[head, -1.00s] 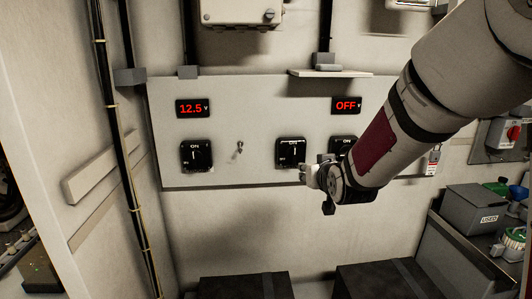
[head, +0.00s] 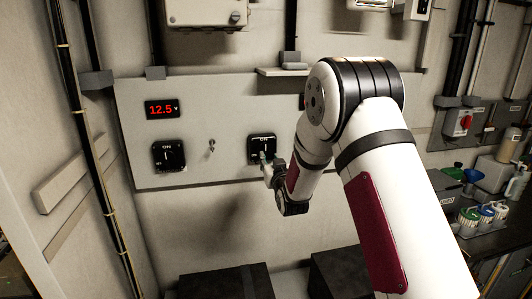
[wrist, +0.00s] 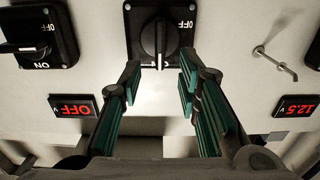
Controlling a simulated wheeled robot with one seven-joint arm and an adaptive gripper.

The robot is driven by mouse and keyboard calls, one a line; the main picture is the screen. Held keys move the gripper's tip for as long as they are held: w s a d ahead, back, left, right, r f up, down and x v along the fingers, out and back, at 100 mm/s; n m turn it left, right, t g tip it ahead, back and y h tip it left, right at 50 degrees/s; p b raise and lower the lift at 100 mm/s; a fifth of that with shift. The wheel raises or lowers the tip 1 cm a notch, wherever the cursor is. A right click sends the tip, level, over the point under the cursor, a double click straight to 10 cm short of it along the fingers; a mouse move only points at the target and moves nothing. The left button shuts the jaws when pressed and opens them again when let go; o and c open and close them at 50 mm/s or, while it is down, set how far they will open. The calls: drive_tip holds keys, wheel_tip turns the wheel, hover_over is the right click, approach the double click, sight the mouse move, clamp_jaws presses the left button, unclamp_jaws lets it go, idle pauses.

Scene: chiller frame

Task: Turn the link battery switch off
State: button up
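The middle rotary switch (head: 261,143), which I take for the link battery switch, is a black square plate with a black knob on the pale panel. In the wrist view this switch (wrist: 155,37) shows upside down at the top, its knob upright in line with the picture and an OFF mark to the right. My gripper (wrist: 160,70) is open, with its green-padded fingers apart on both sides below the knob. No contact is visible. In the head view my gripper (head: 268,168) is just in front of the switch's lower part and partly covers it.
A left rotary switch (head: 168,156) sits below a red 12.5 V display (head: 162,109). A small metal toggle or key (head: 211,145) lies between the switches. Another switch (wrist: 42,35) and an OFF display (wrist: 73,107) show in the wrist view. Dark boxes (head: 226,283) stand below the panel.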

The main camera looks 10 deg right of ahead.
sight(266, 151)
drive_tip(key=w, duration=0.7)
clamp_jaws()
